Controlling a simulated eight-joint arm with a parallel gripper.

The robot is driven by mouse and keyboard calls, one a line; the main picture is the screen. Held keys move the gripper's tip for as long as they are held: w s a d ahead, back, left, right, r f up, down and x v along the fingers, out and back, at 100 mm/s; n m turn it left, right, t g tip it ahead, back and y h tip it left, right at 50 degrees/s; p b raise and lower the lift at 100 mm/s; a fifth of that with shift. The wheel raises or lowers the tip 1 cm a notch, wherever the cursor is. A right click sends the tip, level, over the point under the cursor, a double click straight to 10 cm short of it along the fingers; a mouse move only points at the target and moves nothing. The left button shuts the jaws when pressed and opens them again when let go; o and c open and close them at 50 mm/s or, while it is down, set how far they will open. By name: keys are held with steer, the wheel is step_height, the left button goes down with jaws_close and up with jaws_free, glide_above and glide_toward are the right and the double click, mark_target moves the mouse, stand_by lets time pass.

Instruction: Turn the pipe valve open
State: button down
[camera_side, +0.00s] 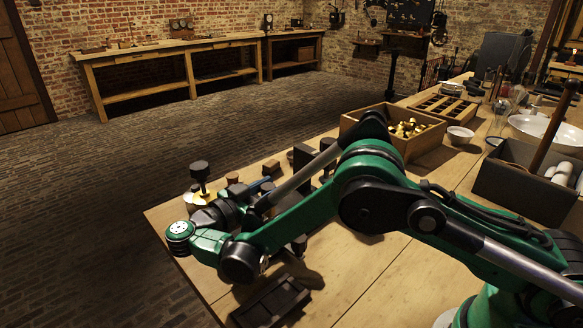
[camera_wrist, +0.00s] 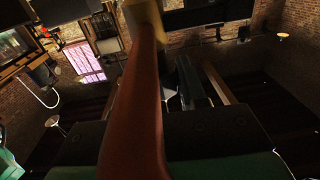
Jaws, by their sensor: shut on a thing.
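My gripper (camera_side: 212,212) is low over the near left corner of the workbench in the side view, its fingers largely hidden by my arm. Beside it is a fitting with a black round knob on a stem (camera_side: 199,172) and a yellow, brass-like part (camera_side: 206,196) below; I cannot tell for certain that this is the pipe valve. In the wrist view a long red-brown bar (camera_wrist: 137,110) runs up the middle to a pale yellow end (camera_wrist: 146,18). Dark parts flank that end. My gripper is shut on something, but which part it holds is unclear.
A dark tray (camera_side: 272,303) lies on the bench in front of my arm. Small blocks (camera_side: 272,167) stand behind the gripper. Bare bench (camera_side: 360,280) shows at the front.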

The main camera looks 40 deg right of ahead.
steer(key=c, duration=0.5)
jaws_free()
